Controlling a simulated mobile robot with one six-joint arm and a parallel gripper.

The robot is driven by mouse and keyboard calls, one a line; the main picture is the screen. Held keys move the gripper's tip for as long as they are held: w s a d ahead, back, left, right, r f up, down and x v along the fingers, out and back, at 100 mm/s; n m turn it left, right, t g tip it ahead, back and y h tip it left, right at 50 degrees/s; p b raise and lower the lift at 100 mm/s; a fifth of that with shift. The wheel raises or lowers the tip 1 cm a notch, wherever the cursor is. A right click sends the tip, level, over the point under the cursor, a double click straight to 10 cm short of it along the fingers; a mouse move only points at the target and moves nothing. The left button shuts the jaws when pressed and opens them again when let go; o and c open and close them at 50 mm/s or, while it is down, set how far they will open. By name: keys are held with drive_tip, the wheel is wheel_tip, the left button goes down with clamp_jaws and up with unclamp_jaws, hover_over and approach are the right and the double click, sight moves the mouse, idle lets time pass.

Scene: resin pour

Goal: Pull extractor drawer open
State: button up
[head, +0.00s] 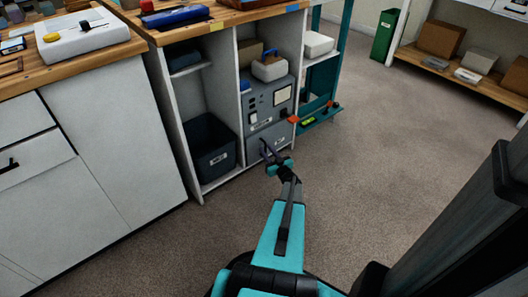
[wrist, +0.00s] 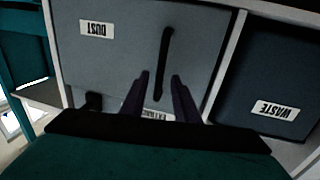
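The extractor (head: 268,103) is a grey unit in the lower right bay of the cabinet. Its drawer (head: 254,147) is the plain grey front at the bottom and looks flush with the unit. In the upside-down wrist view the drawer front (wrist: 120,55) carries a DUST label (wrist: 96,29) and a long black bar handle (wrist: 166,55). My gripper (head: 265,148) is in front of the drawer. In the wrist view its two fingers (wrist: 160,76) are apart, with the handle showing between them. I cannot tell whether they touch it.
A dark WASTE bin (head: 209,147) stands in the bay left of the extractor; it also shows in the wrist view (wrist: 265,80). A teal rack (head: 320,105) stands to the right. Carpet (head: 350,190) in front of the cabinet is clear.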

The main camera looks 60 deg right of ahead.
drive_tip(key=shift+x, duration=1.05)
drive_tip(key=shift+c, duration=0.3)
